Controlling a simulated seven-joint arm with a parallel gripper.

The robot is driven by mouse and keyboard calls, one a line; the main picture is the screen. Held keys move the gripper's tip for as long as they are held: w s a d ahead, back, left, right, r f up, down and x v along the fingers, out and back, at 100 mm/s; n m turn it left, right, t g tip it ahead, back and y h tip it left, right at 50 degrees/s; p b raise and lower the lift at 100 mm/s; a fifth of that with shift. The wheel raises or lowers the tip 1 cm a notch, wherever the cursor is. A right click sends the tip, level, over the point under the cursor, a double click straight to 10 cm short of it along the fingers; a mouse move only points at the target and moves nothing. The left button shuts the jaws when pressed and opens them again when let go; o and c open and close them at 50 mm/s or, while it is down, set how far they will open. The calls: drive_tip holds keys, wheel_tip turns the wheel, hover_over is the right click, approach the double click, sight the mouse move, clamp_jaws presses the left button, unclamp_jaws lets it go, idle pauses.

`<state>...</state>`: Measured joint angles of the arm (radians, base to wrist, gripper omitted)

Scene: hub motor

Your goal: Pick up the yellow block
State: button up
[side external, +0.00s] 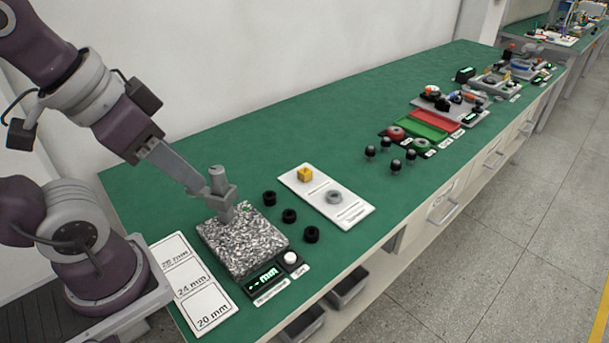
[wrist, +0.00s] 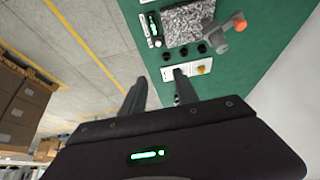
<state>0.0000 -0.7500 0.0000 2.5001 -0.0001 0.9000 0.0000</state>
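The yellow block (side external: 304,174) sits on the far left part of a white plate (side external: 350,210) on the green bench. A grey ring (side external: 334,196) lies on the same plate. In the wrist view the yellow block (wrist: 203,69) is small and lies to the right of my fingers. My gripper (wrist: 159,80) is open, its two dark fingers apart with nothing held between them. In the side view my gripper (side external: 195,184) is high and left of the block, well apart from it, by the grey stand.
A grey measuring stand (side external: 220,190) rises from a speckled slab (side external: 240,245), between my gripper and the block. Several black rings (side external: 289,215) lie between slab and plate. A display box (side external: 265,283) and size card (side external: 190,283) are in front. Bare green bench lies behind the plate.

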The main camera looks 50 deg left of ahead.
drive_tip(key=o, duration=0.4)
drive_tip(key=shift+o, duration=0.2)
drive_tip(key=n+g, duration=0.2)
drive_tip(key=n, duration=3.4)
hover_over(304, 171)
drive_tip(key=s, duration=0.2)
wheel_tip(304, 171, down, 25)
drive_tip(key=x, duration=0.6)
drive_tip(key=shift+f, duration=0.35)
